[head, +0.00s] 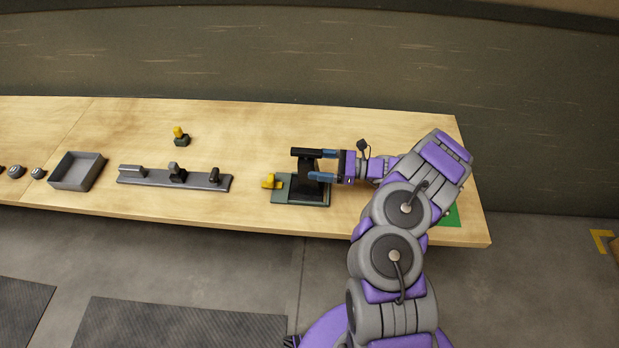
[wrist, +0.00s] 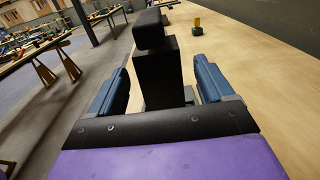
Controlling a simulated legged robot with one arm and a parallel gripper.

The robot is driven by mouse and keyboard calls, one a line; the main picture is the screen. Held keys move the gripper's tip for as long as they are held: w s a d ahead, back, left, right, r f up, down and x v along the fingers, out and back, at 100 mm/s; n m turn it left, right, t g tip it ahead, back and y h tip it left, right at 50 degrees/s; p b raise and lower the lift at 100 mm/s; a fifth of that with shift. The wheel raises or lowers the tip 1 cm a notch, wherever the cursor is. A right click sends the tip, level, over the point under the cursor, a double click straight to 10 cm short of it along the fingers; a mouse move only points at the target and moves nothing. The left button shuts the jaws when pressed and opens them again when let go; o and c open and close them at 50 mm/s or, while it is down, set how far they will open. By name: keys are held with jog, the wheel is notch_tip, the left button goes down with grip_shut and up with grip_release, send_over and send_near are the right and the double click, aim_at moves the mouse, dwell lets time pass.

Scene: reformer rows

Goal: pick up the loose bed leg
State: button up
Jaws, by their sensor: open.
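A black upright piece (head: 308,172) with a crossbar on top, which I take to be the bed leg, stands on a grey-green base (head: 318,199) with a yellow knob (head: 269,181) at its left. My gripper (head: 318,165) is open, with blue fingers reaching in from the right. In the wrist view the black upright (wrist: 160,75) rises between the two spread fingers of my gripper (wrist: 160,85), with gaps showing on both sides. Its lower end is hidden behind my gripper's palm.
A small dark block with a yellow knob (head: 181,133) stands further back left. Left along the wooden table (head: 380,125) are a grey rail with fittings (head: 136,177), a grey tray (head: 78,172) and small round parts (head: 38,173). A green patch (head: 453,216) lies by my arm.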

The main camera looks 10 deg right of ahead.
aim_at(303, 161)
jog(key=x, duration=0.5)
jog(key=shift+w+r+b, duration=0.1)
jog(key=shift+r+b, duration=0.1)
jog(key=shift+b, duration=0.2)
jog(key=shift+a, duration=0.1)
jog(key=c, duration=0.4)
grip_shut()
